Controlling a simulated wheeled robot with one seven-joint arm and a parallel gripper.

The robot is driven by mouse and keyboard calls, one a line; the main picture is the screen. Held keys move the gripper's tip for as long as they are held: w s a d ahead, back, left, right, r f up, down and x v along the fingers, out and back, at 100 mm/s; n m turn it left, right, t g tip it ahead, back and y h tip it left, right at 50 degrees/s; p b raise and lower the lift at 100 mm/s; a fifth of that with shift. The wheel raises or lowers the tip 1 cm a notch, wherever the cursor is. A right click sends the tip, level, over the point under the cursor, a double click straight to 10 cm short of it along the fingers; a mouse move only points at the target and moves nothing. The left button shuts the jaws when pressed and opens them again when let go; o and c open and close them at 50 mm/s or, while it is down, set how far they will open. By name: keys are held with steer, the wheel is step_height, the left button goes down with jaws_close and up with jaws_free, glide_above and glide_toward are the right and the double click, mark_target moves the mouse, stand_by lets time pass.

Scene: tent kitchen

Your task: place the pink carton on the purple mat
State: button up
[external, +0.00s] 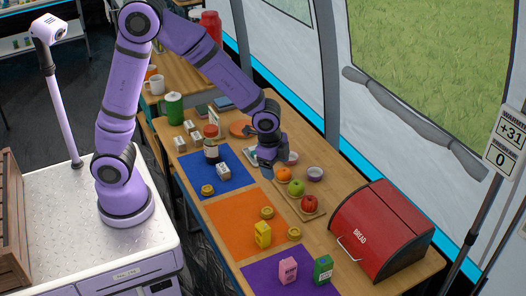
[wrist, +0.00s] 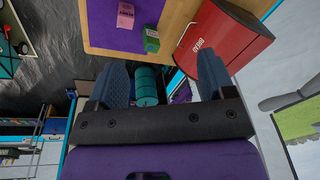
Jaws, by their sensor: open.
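The pink carton (external: 287,270) stands upright on the purple mat (external: 262,273) at the front of the table. The carton (wrist: 125,16) and mat (wrist: 103,32) also show at the top of the wrist view. My gripper (external: 267,160) is open over the table's middle, well behind the carton and apart from it. In the wrist view my gripper (wrist: 160,75) has its fingers spread wide with nothing held between them.
A green carton (external: 323,269) stands at the mat's right edge, near the red bread box (external: 385,230). A yellow carton (external: 262,234) is on the orange mat (external: 228,213). Fruit sits on a board (external: 307,216) close to my gripper. A jar (external: 211,148) stands left of it.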

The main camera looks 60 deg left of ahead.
steer(key=s+a+r+n+t, duration=0.1)
steer(key=s+a+r+n, duration=0.25)
steer(key=a+r, duration=0.45)
steer(key=s+a+r+n+t, duration=0.1)
steer(key=s+a+r+n, duration=0.3)
steer(key=s, duration=0.6)
steer(key=s+a+r+n+t, duration=0.1)
steer(key=s+a+r+n, duration=0.3)
steer(key=s+a+r, duration=0.3)
steer(key=s+a, duration=0.1)
steer(key=s, duration=0.2)
steer(key=shift+s+a, duration=0.2)
steer(key=shift+a, duration=0.15)
